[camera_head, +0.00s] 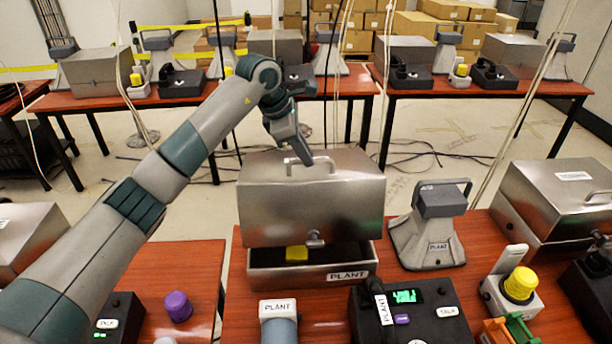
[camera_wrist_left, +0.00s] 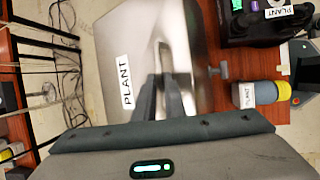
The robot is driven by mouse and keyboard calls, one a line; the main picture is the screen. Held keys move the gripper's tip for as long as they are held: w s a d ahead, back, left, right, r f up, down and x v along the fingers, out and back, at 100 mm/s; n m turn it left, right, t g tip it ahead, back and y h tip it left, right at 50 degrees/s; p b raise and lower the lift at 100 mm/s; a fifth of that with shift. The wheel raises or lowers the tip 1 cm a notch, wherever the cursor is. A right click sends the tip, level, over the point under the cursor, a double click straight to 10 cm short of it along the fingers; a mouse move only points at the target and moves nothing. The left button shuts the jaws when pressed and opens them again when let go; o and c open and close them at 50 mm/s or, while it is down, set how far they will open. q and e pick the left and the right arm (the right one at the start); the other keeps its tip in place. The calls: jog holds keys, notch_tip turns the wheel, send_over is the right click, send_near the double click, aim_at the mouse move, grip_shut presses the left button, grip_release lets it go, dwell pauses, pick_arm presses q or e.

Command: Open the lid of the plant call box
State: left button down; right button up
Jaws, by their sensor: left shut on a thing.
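The plant call box (camera_head: 275,278) is a metal box with a PLANT label on its front, standing on the near middle table. Its metal lid (camera_head: 310,205) is raised and tilted, leaving a dark gap at the front. A yellow thing (camera_head: 296,254) shows inside the gap. My left gripper (camera_head: 303,155) is at the handle (camera_head: 290,163) on top of the lid and shut on it. In the left wrist view the fingers (camera_wrist_left: 161,95) reach to the handle (camera_wrist_left: 164,60), beside the lid's PLANT label (camera_wrist_left: 126,82). My right gripper is not in view.
A black phone console (camera_head: 440,312), a PLANT-labelled cylinder (camera_head: 279,325) and a grey PLANT stand (camera_head: 428,235) are close to the box. A yellow-button unit (camera_head: 518,290) and another metal box (camera_head: 560,200) stand to the right. Back tables carry similar sets; cables lie on the floor.

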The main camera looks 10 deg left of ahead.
pick_arm(q)
jog(key=w+a+r, duration=0.2)
jog(key=w+r, duration=0.1)
jog(key=w, duration=0.8)
jog(key=shift+a, duration=0.15)
jog(key=shift+r, duration=0.1)
dwell(0.3)
